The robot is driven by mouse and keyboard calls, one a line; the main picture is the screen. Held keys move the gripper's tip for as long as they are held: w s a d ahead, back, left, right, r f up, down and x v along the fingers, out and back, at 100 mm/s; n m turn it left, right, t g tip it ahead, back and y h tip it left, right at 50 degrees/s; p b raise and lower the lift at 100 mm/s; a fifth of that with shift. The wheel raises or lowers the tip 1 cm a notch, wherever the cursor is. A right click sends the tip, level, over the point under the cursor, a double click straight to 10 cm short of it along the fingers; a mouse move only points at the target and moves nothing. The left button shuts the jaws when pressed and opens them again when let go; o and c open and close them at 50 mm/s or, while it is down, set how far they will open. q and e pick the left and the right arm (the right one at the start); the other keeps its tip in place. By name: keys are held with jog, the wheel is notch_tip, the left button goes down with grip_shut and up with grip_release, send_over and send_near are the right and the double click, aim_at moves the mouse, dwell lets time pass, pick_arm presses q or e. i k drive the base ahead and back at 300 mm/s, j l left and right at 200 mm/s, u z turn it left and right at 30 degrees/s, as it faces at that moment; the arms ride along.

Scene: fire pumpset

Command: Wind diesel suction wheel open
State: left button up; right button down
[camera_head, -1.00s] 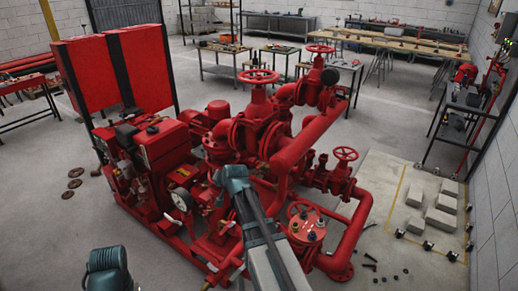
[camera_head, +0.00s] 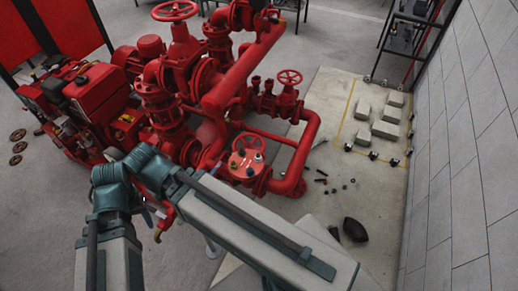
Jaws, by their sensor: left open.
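The red pump set carries several handwheels. I cannot tell by any label which is the diesel suction wheel. My left gripper (camera_head: 158,212) is small and partly hidden by my arm links, in front of the pump set's near side. It is open and I see nothing held in it. My right gripper is not in view.
The red engine (camera_head: 95,92) stands at the left. Several grey blocks (camera_head: 384,130) lie on a pale pad at the right, beside a block wall (camera_head: 465,150). Small dark parts (camera_head: 322,181) lie on the floor. A black object (camera_head: 355,230) is at the lower right.

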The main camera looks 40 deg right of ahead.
aim_at(262, 149)
jog(key=i+j, duration=0.1)
jog(key=j, duration=0.2)
jog(key=i+j, duration=0.15)
jog(key=j, duration=0.15)
jog(key=i+j, duration=0.1)
jog(key=j, duration=0.2)
jog(key=i+j, duration=0.15)
jog(key=j, duration=0.15)
jog(key=i+j+z, duration=0.1)
jog(key=j, duration=0.3)
jog(key=i+j+z, duration=0.1)
jog(key=j, duration=0.25)
jog(key=z, duration=2.9)
